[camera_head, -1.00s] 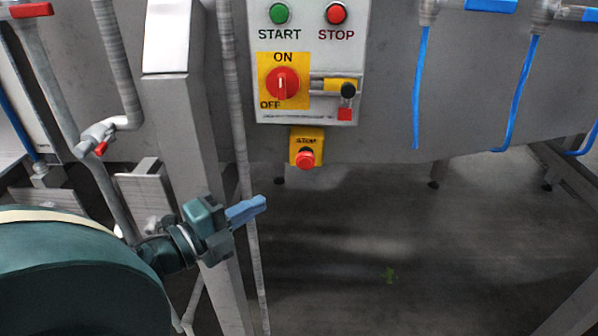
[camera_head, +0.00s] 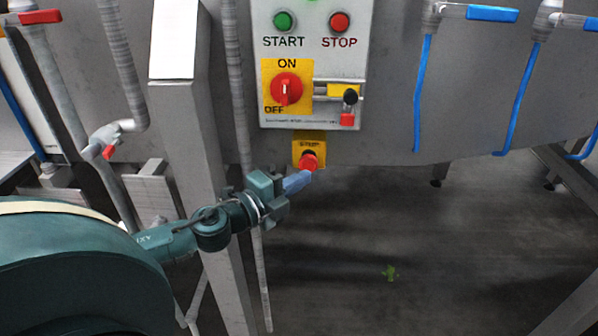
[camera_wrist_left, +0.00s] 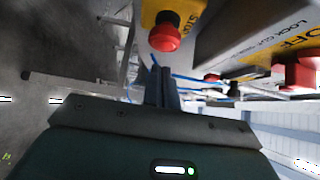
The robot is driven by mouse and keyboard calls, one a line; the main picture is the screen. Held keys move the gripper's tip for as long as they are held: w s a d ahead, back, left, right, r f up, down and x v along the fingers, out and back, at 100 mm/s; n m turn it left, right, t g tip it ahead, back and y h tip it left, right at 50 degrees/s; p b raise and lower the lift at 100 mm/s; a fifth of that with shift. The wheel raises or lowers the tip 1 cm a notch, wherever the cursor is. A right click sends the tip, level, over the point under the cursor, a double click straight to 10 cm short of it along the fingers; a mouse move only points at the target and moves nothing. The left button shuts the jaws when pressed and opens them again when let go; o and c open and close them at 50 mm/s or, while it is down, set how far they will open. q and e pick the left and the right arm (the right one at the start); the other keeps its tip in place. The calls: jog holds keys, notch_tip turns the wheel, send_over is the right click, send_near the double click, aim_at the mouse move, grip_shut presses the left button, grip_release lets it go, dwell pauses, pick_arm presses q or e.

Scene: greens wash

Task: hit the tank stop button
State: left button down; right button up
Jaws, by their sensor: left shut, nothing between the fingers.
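A red mushroom stop button (camera_head: 309,161) sits on a small yellow box (camera_head: 311,145) marked STOP, under the grey control panel (camera_head: 308,122). A second red button (camera_head: 340,22), labelled STOP, is on the panel beside the green START button (camera_head: 284,21). My left gripper (camera_head: 304,178) is shut and empty, its blue fingertips at the lower edge of the mushroom button. In the left wrist view the red button (camera_wrist_left: 164,38) is just beyond the closed fingertips (camera_wrist_left: 161,70), with a small gap in the picture. Contact cannot be told. My right gripper is not in view.
A red ON/OFF rotary switch (camera_head: 286,89) and a latch with a red tag (camera_head: 347,118) are on the panel. A steel post (camera_head: 203,150) and a thin pipe (camera_head: 243,110) stand behind my left arm. Blue hoses (camera_head: 421,95) hang to the right. A green scrap (camera_head: 390,272) lies on the floor.

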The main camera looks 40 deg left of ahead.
pick_arm(q)
jog(key=shift+w+a, duration=0.5)
jog(key=shift+w, duration=0.35)
